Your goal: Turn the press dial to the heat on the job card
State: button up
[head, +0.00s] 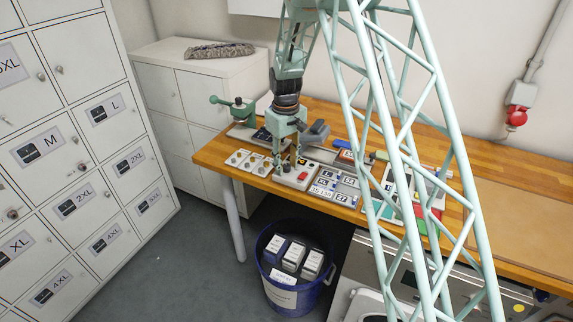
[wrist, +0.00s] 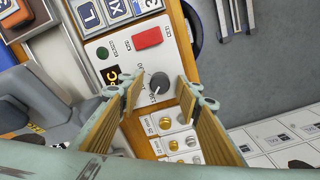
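The press dial (wrist: 158,84) is a dark grey round knob with a white pointer line, on a pale control box (wrist: 118,48). The box also has a red button (wrist: 147,37), a small green button (wrist: 102,53) and a dark display (wrist: 109,75) with orange characters, partly hidden by a finger. My gripper (wrist: 160,93) is open, with one finger on either side of the dial; I cannot tell whether they touch it. In the head view my gripper (head: 293,162) is over the control box (head: 297,177), and the dial is hidden there. I cannot make out a job card's heat.
Next to the box are pale plates with gold and silver round parts (head: 250,162) and a tray of lettered tiles (head: 335,187). A green clamp-like tool (head: 235,107) stands at the bench's left end. A blue bin (head: 292,297) stands below.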

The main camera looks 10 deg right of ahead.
aim_at(286, 166)
notch_tip(286, 166, up, 12)
dwell(1.0)
jog(key=shift+a, duration=0.1)
jog(key=shift+s+r, duration=0.1)
